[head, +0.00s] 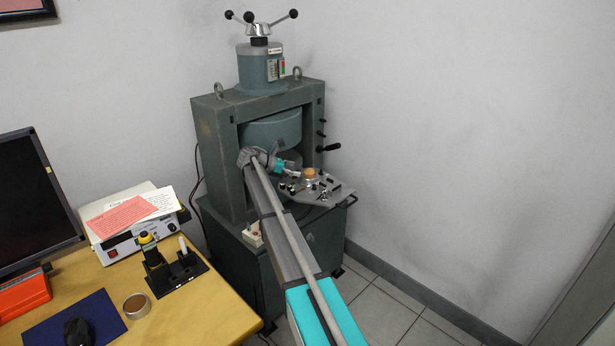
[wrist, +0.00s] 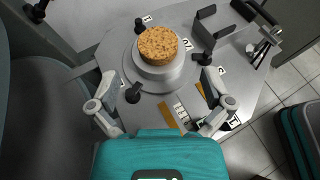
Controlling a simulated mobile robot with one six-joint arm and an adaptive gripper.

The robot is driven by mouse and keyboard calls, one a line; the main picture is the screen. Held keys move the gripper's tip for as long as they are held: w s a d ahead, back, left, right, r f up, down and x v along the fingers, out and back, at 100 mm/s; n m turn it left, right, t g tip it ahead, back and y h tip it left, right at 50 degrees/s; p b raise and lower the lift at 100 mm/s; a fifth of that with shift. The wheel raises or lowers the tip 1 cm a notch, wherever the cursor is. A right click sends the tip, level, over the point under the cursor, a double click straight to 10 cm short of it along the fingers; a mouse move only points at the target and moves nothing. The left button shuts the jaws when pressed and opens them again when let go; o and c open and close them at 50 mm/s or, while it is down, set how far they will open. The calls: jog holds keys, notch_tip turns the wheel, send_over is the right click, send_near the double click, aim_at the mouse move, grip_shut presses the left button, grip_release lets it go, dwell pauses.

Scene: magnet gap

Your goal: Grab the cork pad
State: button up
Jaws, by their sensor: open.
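The cork pad (wrist: 158,45) is a round, speckled tan disc lying on a stepped round metal stand (wrist: 166,77) on a grey plate. The cork pad also shows small in the head view (head: 309,172), at the front of the green magnet machine. My gripper (wrist: 161,77) is open and empty in the wrist view, its two fingers spread wide on either side of the metal stand. The cork pad is beyond the fingertips, roughly centred between them and apart from both. In the head view my gripper (head: 293,174) is small and just left of the cork pad.
The grey plate (head: 320,199) carries several black knobs and a black bracket (wrist: 234,20) right of the cork pad. The magnet machine (head: 226,150) rises behind my arm. A wooden desk (head: 205,302) with a monitor and tape roll stands at the left. Tiled floor is free at the right.

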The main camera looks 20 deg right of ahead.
aim_at(309, 172)
jog(key=shift+f, duration=0.1)
jog(key=b+x, duration=0.1)
jog(key=x, duration=0.2)
jog(key=shift+s+d+f+b, duration=0.1)
jog(key=shift+d+f+b, duration=0.1)
jog(key=shift+b, duration=0.1)
jog(key=shift+x, duration=0.8)
jog(key=shift+r, duration=0.15)
jog(key=c, duration=0.8)
